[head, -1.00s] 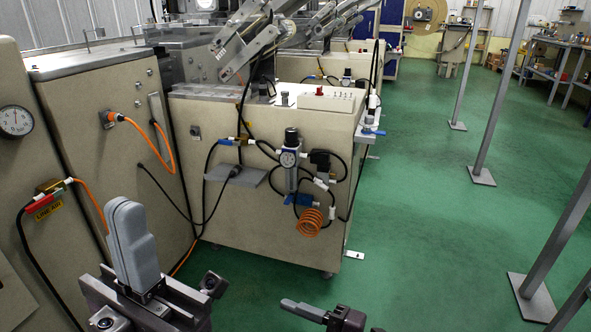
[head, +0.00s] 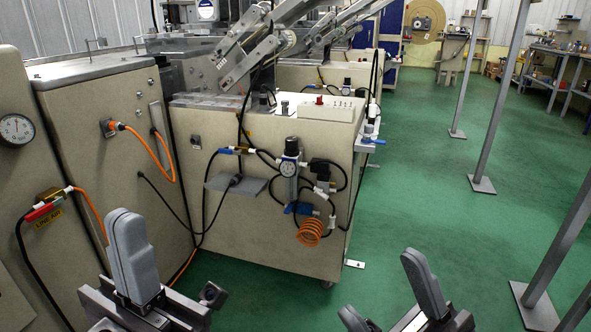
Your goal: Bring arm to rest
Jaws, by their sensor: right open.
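My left gripper (head: 134,256) is at the lower left of the head view, pointing up. Its two grey fingers stand close together and overlap, with nothing seen between them. It is in front of the beige cabinets and apart from them in the picture. My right gripper (head: 388,300) is at the bottom, right of the middle. Its two grey fingers are spread wide with nothing between them; one finger is partly cut off by the lower edge. The arms behind both grippers are mostly out of view.
A beige cabinet (head: 100,130) is at left. Grey metal posts (head: 499,105) stand at right. The green floor (head: 420,190) between is clear.

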